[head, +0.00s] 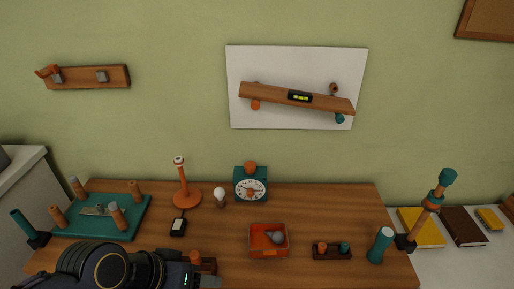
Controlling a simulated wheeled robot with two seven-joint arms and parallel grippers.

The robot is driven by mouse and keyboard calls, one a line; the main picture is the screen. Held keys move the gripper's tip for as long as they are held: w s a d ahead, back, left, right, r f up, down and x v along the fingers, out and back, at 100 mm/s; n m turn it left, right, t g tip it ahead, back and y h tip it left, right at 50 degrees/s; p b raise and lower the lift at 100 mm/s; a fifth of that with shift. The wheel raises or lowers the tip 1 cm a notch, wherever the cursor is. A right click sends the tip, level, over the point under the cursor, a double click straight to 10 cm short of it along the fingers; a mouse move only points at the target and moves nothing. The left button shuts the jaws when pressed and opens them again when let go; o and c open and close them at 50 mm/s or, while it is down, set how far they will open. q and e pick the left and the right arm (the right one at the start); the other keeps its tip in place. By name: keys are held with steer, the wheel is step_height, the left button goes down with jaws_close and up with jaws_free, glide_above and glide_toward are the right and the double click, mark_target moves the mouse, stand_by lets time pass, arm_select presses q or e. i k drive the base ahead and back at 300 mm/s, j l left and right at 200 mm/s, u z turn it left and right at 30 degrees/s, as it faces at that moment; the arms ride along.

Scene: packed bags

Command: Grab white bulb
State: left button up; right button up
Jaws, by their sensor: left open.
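The white bulb (219,194) stands upright on a small brown base on the wooden table, between the orange stand and the teal clock. My left gripper (207,281) is at the front edge of the view, low and nearer to me than the bulb, well apart from it. It is open, and its fingertips are partly cut off by the bottom of the picture. My right gripper is not in view.
An orange stand (183,191) is left of the bulb and a teal clock (251,185) right of it. An orange tray (284,250) holds a grey rounded thing (276,238).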

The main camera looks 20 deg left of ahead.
mark_target(220, 192)
steer(key=j+u, duration=0.25)
steer(key=j, duration=0.2)
steer(key=i+j+u, duration=0.1)
steer(key=j+u, duration=0.15)
steer(key=j, duration=0.2)
steer(key=i+j+u, duration=0.1)
steer(key=j+u, duration=0.15)
steer(key=j, duration=0.15)
steer(key=i+j+u, duration=0.25)
steer(key=j, duration=0.15)
steer(key=k+j, duration=0.05)
steer(key=k, duration=0.05)
